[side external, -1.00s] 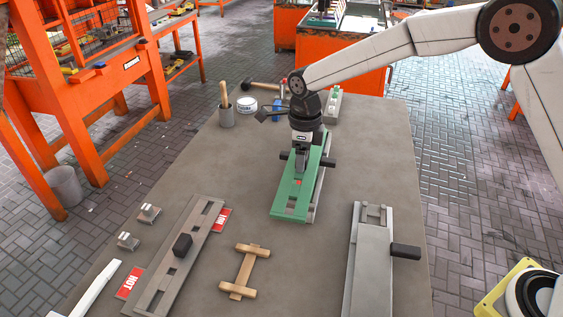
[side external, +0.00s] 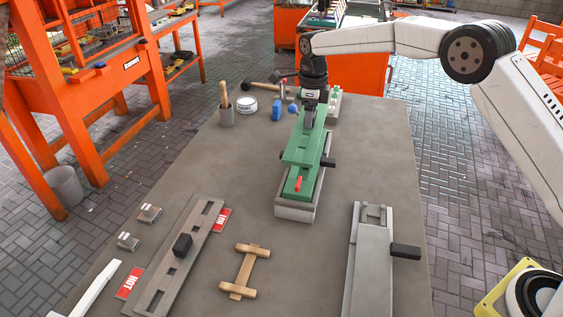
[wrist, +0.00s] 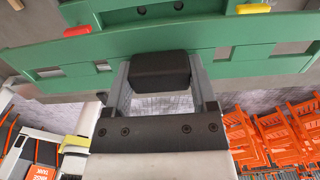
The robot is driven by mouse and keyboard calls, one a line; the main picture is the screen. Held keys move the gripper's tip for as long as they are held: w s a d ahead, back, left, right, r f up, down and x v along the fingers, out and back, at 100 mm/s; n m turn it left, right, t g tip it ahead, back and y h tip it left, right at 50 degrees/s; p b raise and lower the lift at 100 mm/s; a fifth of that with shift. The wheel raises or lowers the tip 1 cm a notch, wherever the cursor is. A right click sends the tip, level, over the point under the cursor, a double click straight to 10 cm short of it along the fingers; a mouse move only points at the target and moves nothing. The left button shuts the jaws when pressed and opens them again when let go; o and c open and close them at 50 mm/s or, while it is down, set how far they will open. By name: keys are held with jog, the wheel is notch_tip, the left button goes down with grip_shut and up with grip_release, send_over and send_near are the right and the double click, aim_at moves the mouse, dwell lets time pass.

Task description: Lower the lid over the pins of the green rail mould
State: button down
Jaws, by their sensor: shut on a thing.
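The green lid (side external: 300,156) hangs in my gripper (side external: 308,122) over the far part of the green rail mould (side external: 305,192). A gap shows between lid and mould at the near end. In the wrist view my gripper (wrist: 162,88) has its fingers on both sides of the lid's black handle (wrist: 160,70). The slotted lid (wrist: 50,75) crosses that view in front of the mould (wrist: 60,50). A red pin (side external: 298,183) stands uncovered near the mould's near end. The red pin (wrist: 77,31) and a yellow pin (wrist: 253,8) show in the wrist view. The mould's far end is hidden.
A grey mould with a black handle (side external: 405,251) lies at the right. Another long grey plate (side external: 165,275), a wooden piece (side external: 245,270) and metal blocks (side external: 150,212) lie at the left. A cup (side external: 227,117), a white tin (side external: 247,106) and a mallet (side external: 262,86) stand behind.

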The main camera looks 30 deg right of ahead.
dwell(0.4)
jog(key=shift+f, duration=3.35)
jog(key=shift+f, duration=1.9)
dwell(0.6)
grip_release()
jog(key=shift+r, duration=3.5)
